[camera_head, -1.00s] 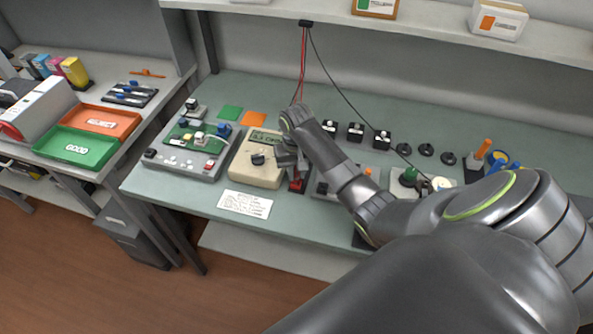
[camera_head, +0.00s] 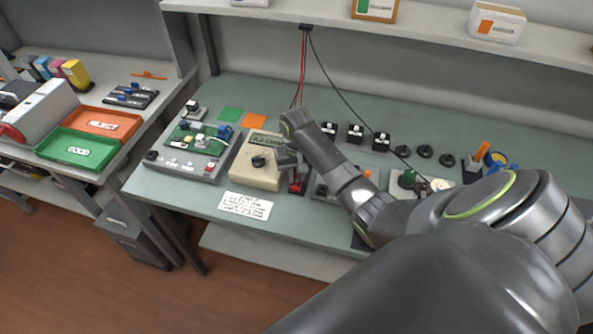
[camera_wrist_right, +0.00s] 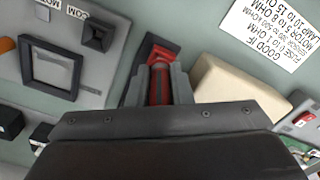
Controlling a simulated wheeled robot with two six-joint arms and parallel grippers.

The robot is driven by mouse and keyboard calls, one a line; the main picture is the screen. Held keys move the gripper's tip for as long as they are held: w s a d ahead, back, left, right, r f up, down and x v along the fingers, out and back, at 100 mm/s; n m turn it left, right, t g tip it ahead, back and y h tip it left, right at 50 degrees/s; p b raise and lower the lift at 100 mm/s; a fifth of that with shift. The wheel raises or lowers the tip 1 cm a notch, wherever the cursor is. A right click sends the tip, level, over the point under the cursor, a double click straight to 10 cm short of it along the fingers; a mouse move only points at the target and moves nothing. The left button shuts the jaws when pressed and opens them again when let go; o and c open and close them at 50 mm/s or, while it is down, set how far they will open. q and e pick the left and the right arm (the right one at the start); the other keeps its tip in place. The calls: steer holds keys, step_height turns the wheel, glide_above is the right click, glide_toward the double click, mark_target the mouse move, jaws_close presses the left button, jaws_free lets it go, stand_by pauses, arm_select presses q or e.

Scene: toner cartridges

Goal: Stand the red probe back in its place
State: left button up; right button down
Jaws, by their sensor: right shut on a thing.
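My right gripper (camera_wrist_right: 160,88) is shut on the red probe (camera_wrist_right: 159,82), which lies between its two grey fingers in the right wrist view. Just past the fingertips is a red block-like piece with dark sides (camera_wrist_right: 160,52); I cannot tell whether the probe is in it or only in front of it. In the head view this red piece (camera_head: 296,187) shows beside the beige meter (camera_head: 255,178), just below my right gripper (camera_head: 288,160). The probe itself is mostly hidden there by the gripper. My left gripper is not in view.
The meter stands close to the gripper's left. A grey fixture with a black square frame (camera_wrist_right: 52,68) is on its other side. A printed card (camera_head: 246,205) lies at the bench's front. Red and black leads (camera_head: 303,65) hang from the shelf behind.

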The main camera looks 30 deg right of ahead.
steer(key=shift+f+b, duration=0.3)
steer(key=shift+f, duration=0.5)
stand_by(0.4)
steer(key=c, duration=1.2)
jaws_free()
step_height(320, 180, up, 9)
steer(key=shift+w+r+b, duration=0.1)
steer(key=shift+b, duration=0.35)
step_height(320, 180, up, 8)
steer(key=p, duration=0.8)
steer(key=shift+r+p, duration=0.15)
steer(key=shift+p, duration=0.2)
